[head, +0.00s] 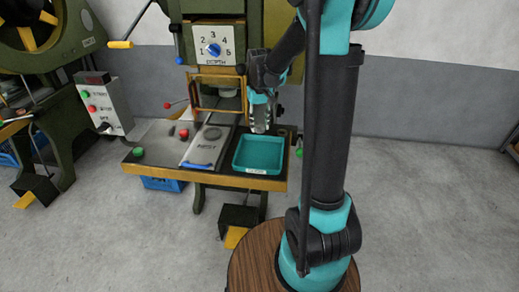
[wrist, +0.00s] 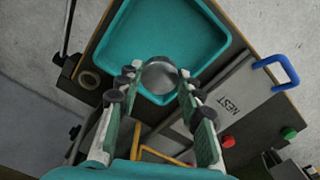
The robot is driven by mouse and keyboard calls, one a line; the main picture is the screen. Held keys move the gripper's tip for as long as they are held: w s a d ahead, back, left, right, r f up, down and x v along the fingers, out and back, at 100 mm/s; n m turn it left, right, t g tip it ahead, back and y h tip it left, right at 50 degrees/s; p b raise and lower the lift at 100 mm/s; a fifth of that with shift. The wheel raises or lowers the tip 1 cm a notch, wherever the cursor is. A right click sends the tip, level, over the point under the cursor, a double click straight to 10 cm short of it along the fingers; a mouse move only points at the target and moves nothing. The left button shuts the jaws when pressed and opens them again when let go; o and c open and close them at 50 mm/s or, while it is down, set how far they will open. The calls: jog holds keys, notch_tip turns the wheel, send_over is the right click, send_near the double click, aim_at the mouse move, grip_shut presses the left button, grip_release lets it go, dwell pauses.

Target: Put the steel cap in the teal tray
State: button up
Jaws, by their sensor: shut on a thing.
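The steel cap (wrist: 160,78) is a round grey disc between my fingertips in the wrist view. My gripper (wrist: 158,73) is shut on it. The teal tray (wrist: 165,30) lies beyond and below the cap in that view, and the cap overlaps the tray's near corner. In the head view my gripper (head: 261,122) points down above the back of the teal tray (head: 258,170), which looks empty. I cannot make out the cap there.
Left of the tray is a plate marked NEST (head: 205,147) with a blue handle (head: 197,166). A green button (head: 138,152) and a red button (head: 183,133) stand on the bench. The press with its depth dial (head: 213,48) rises behind.

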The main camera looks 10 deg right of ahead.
aim_at(260, 156)
notch_tip(260, 156, down, 13)
jog(key=shift+r, duration=0.15)
dwell(0.5)
jog(key=o, duration=1.2)
jog(key=shift+c, duration=0.2)
notch_tip(260, 156, up, 12)
jog(key=shift+f, duration=0.15)
jog(key=shift+s, duration=0.15)
jog(key=s+d+f+m+t, duration=0.1)
jog(key=s+d+f+t, duration=0.1)
jog(key=s, duration=0.9)
jog(key=s+d+f+t, duration=0.2)
jog(key=s+d+f, duration=0.1)
jog(key=s, duration=0.8)
jog(key=shift+m, duration=0.4)
